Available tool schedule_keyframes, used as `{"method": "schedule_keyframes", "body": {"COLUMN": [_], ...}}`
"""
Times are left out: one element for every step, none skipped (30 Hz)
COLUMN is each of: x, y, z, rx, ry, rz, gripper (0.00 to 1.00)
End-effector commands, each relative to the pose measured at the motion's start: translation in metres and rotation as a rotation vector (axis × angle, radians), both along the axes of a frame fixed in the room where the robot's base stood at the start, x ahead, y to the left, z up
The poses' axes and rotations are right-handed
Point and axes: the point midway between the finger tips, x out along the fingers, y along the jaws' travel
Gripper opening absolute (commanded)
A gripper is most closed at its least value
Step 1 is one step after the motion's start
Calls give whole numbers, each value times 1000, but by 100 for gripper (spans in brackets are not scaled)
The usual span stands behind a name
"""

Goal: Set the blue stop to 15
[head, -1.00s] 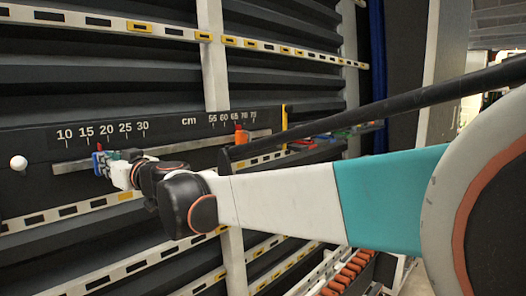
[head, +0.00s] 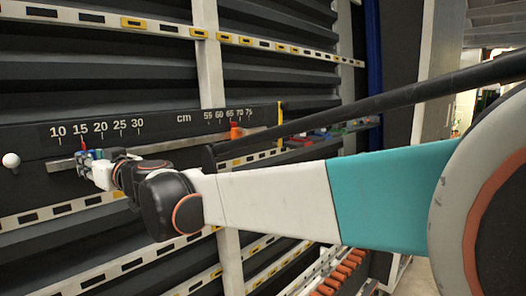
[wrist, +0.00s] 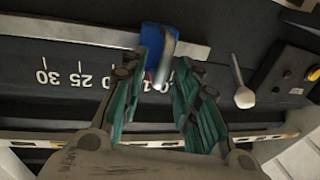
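The blue stop (wrist: 156,50) sits on the metal rail (wrist: 60,28) in the wrist view, where the scale shows upside down. In the head view the blue stop (head: 83,155) is small, about below the 15 mark of the scale (head: 100,127). My gripper (wrist: 165,66) is around the stop, its fingers apart. The left finger in the wrist view overlaps the stop's edge and seems to touch it; a gap shows towards the right finger. A grey lever on the stop stands between the fingers. My gripper (head: 92,167) partly hides the stop in the head view.
An orange stop (head: 236,131) stands far right on the rail, near the 65 to 70 marks. A white ball knob (head: 11,160) is left of the rail, and shows near the right finger in the wrist view (wrist: 244,97). A control box (wrist: 290,72) lies beyond it.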

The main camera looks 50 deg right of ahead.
Motion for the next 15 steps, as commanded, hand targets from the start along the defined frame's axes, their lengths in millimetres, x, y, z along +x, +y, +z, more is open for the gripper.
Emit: {"method": "schedule_keyframes", "body": {"x": [-2, -2, -3, -4, -5, -8, -10, -14, -19, -23, -28, -35, -40, -45, -52], "y": [0, 0, -1, -1, -1, -2, -2, -3, -4, -5, -6, -7, -8, -9, -10], "z": [0, 0, 0, 0, 0, 0, 0, 0, 0, 0, 0, -1, 0, 0, 0], "rx": [0, 0, 0, 0, 0, 0, 0, 0, 0, 0, 0, 0, 0, 0, 0], "ry": [0, 0, 0, 0, 0, 0, 0, 0, 0, 0, 0, 0, 0, 0, 0], "rz": [-1, -1, -1, -1, -1, -1, -2, -2, -2, -2, -2, -2, -2, -2, -2], "gripper": [29, 29, 29, 29, 29, 29, 29, 29, 29, 29, 29, 29, 29, 29, 29]}}
